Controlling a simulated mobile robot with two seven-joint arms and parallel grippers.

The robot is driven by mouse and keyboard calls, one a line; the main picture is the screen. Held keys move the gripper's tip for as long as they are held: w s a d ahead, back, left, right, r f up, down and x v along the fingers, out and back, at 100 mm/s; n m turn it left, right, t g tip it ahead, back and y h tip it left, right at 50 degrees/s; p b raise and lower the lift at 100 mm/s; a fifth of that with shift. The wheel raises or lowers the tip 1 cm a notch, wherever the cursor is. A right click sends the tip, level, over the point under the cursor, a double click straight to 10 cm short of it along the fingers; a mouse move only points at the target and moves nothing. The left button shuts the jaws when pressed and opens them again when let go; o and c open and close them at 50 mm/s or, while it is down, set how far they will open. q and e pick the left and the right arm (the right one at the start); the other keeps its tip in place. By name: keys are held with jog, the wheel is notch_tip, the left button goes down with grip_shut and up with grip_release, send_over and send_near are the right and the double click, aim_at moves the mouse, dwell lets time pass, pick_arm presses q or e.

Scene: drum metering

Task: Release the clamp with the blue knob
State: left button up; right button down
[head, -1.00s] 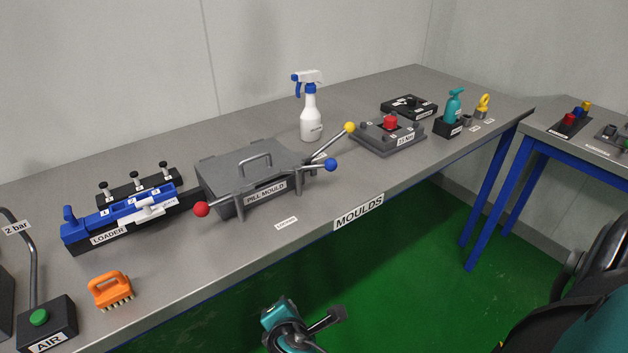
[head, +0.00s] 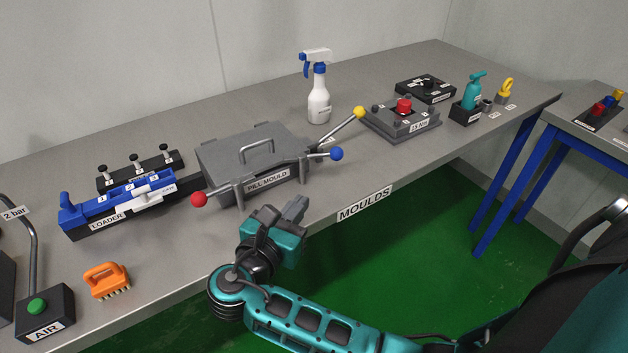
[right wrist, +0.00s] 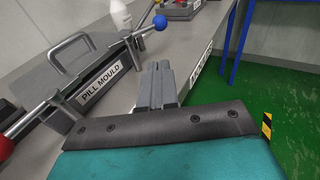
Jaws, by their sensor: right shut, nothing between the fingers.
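The grey pill mould (head: 228,160) sits on the bench with its lid down and a bar handle on top. Its clamp levers end in a blue knob (head: 337,154), a yellow knob (head: 359,112) and a red knob (head: 199,200). The blue-knobbed lever points out to the right from the mould's front right corner. The blue knob also shows in the right wrist view (right wrist: 160,22). My right gripper (head: 296,207) is shut and empty, at the bench's front edge, below and left of the blue knob and apart from it. My left gripper is out of view.
A white spray bottle (head: 319,104) stands behind the mould. A blue loader (head: 120,205) and an orange brush (head: 106,281) lie to the left. A grey fixture with a red button (head: 404,106) is to the right. Bare bench lies in front of the mould.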

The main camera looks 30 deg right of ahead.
aim_at(333, 159)
jog(key=x, duration=1.2)
jog(key=shift+d+r, duration=0.1)
jog(key=shift+r, duration=0.3)
jog(key=shift+w+d+r, duration=0.1)
jog(key=shift+w+d, duration=0.2)
jog(key=shift+d, duration=0.1)
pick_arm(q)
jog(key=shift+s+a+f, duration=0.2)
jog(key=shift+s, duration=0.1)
pick_arm(e)
jog(key=shift+w, duration=0.1)
